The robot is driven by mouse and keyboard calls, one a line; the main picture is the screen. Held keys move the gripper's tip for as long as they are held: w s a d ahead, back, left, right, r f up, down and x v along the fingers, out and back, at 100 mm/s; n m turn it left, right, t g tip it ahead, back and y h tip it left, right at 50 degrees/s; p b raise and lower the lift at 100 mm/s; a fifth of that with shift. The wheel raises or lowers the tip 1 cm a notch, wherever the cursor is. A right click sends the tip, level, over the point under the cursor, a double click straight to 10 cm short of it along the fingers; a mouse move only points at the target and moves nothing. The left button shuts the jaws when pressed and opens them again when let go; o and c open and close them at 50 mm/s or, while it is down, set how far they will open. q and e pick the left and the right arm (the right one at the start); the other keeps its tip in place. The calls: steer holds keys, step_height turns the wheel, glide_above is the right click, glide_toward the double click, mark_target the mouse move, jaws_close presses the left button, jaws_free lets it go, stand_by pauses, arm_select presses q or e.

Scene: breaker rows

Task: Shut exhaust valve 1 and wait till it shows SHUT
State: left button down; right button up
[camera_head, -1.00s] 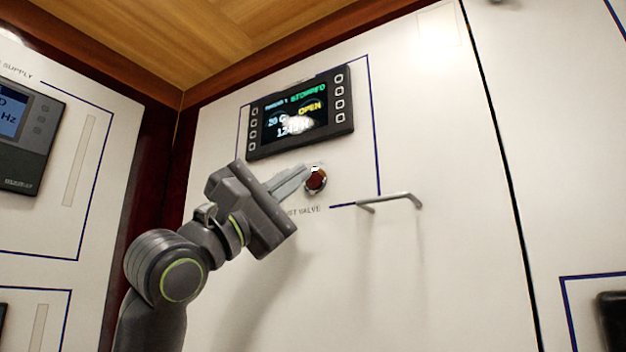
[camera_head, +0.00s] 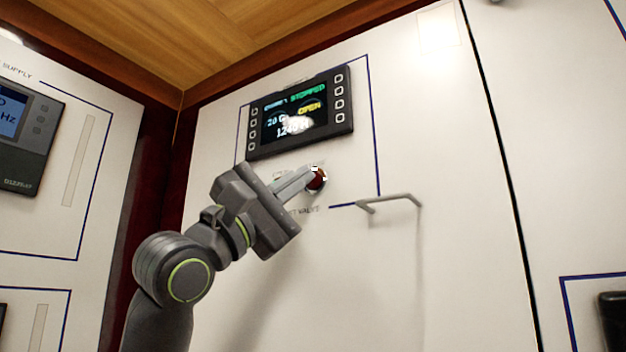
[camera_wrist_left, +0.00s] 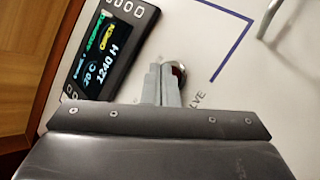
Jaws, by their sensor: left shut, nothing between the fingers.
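The exhaust valve control is a round dark red button or knob (camera_head: 317,179) with a metal rim on the white panel, above a partly covered label ending in "VALVE". My left gripper (camera_head: 308,178) is shut and empty, its fingertips at the left side of the red knob; I cannot tell if they touch it. In the left wrist view the fingers (camera_wrist_left: 168,85) cover most of the knob (camera_wrist_left: 179,72). The display (camera_head: 301,111) above it reads STOPPED in green and OPEN in yellow, with 20 C and about 1240 H below. My right gripper is not in view.
A metal handle (camera_head: 390,201) sticks out of the panel right of the knob. Another panel with a grey meter (camera_head: 22,137) stands at the left. A dark object (camera_head: 612,320) is at the lower right edge. The panel below the handle is clear.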

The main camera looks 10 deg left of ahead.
arm_select(q)
steer(key=shift+w+d, duration=0.15)
steer(key=shift+w, duration=0.2)
stand_by(0.7)
stand_by(0.4)
steer(key=shift+s+a+b, duration=0.3)
steer(key=shift+s+b, duration=0.15)
steer(key=shift+s, duration=0.3)
steer(key=s+b, duration=0.1)
steer(key=s+a+b, duration=0.1)
steer(key=s, duration=0.1)
steer(key=s+b, duration=0.1)
steer(key=shift+s+a, duration=0.35)
